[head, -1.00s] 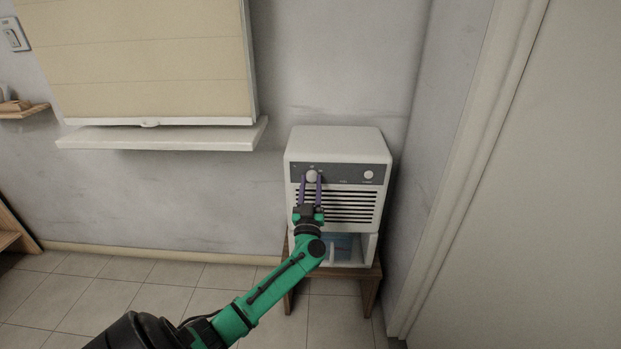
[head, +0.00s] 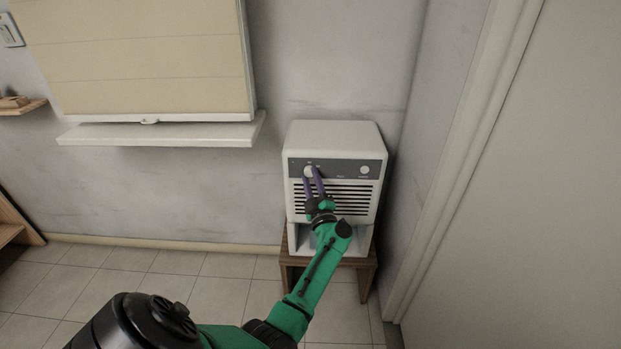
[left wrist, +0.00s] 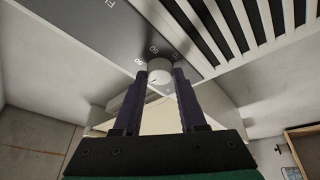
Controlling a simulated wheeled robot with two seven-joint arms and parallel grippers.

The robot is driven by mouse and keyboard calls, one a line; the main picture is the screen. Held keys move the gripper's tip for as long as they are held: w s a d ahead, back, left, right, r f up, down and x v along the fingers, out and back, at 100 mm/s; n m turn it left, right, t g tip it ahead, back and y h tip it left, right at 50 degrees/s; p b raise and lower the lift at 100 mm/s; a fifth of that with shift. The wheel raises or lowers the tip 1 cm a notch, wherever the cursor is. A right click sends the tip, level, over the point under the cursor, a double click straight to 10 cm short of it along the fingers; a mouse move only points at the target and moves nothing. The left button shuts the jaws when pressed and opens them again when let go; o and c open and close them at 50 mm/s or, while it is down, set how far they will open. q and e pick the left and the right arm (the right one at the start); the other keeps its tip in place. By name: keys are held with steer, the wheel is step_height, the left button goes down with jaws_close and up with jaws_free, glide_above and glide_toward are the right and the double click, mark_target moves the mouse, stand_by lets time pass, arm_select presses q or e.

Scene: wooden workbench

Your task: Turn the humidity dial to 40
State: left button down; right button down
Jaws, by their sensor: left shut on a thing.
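The humidity dial (head: 309,171) is a small white round knob on the dark panel strip of a white appliance (head: 333,133). My right gripper is not in view.
A second white knob (head: 365,170) sits at the panel's right end. Dark vent slots (head: 347,197) lie below the panel. The appliance stands on a low wooden stand (head: 363,271) against the wall. A white sill (head: 160,134) juts out at left; a door frame (head: 440,190) is at right.

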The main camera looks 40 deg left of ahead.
arm_select(q)
steer(key=shift+n, duration=0.6)
steer(key=shift+c, duration=2.4)
jaws_free()
